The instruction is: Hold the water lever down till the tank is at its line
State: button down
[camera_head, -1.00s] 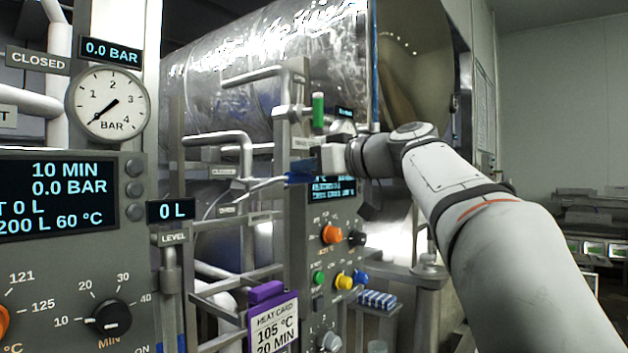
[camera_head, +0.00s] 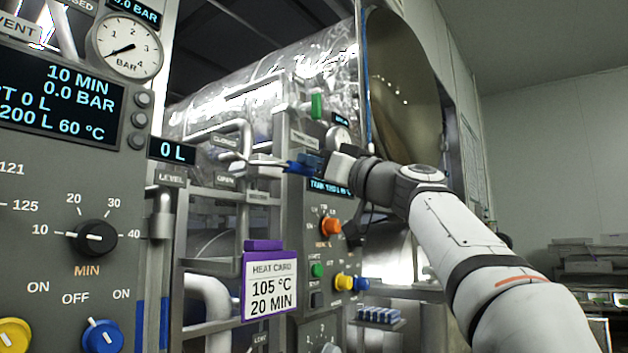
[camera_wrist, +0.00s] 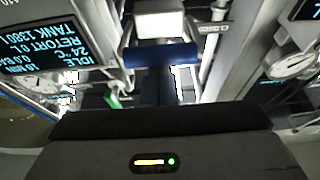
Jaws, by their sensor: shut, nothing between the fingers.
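My gripper (camera_head: 326,162) is shut and empty, reaching left in front of the pipework by the control post. A blue bar (camera_head: 303,168) lies right at its fingertips and looks like the water lever's handle. In the wrist view the blue bar (camera_wrist: 160,52) crosses just ahead of my gripper; I cannot tell whether they touch. A pale rod runs left of the bar, near small plates (camera_head: 225,180) reading CLOSED and OPEN. The lever's exact position is unclear. The level display (camera_head: 172,151) reads 0 L. The tank's line is not clear in either view.
The large panel (camera_head: 70,180) with its screen, knobs and pressure gauge (camera_head: 128,48) fills the left. The heat card (camera_head: 270,283) hangs below the pipes. The control post's orange knob (camera_head: 330,226) and coloured buttons sit under my gripper. The retort (camera_head: 270,85) stands behind.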

jog(key=shift+a+f+b, duration=0.15)
jog(key=shift+f+b, duration=0.6)
jog(key=shift+b, duration=0.3)
jog(key=shift+w+f, duration=0.15)
dwell(1.8)
dwell(3.5)
dwell(0.4)
notch_tip(320, 180, up, 4)
jog(key=p, duration=0.3)
jog(key=b+v, duration=0.4)
jog(key=v, duration=0.6)
jog(key=shift+s, duration=0.35)
